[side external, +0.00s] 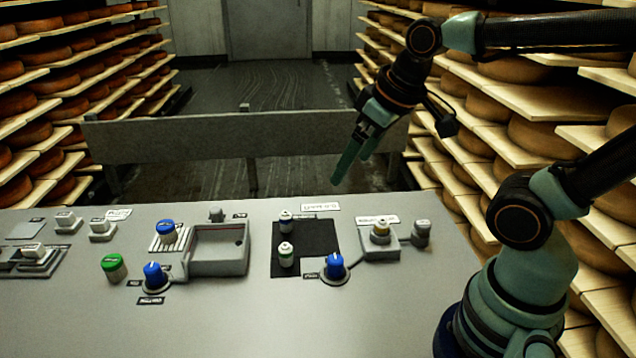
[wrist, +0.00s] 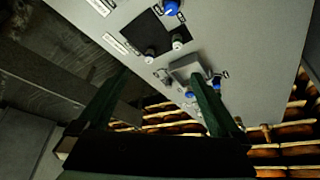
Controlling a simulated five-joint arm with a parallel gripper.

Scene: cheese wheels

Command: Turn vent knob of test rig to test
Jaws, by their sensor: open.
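A grey panel (side external: 215,335) carries several knobs, and I cannot read which one is the vent knob. A blue knob (side external: 335,267) with a pale pointer mark stands at the front right of a dark square (side external: 310,262). Another blue knob (side external: 154,275) stands left of a raised grey tray (side external: 218,268), and a blue-topped part (side external: 166,230) sits behind it. My gripper (side external: 350,170) is open and empty, above and beyond the panel's far edge, apart from every knob. In the wrist view its two fingers (wrist: 158,76) are spread, with a blue knob (wrist: 172,7) at the top.
A green knob (side external: 113,267) stands at the panel's left. A small box with a yellowish knob (side external: 380,231) and a grey cylinder (side external: 421,233) stand at the right. A grey rail (side external: 230,138) runs behind the panel. Shelves of cheese wheels (side external: 50,95) line both sides.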

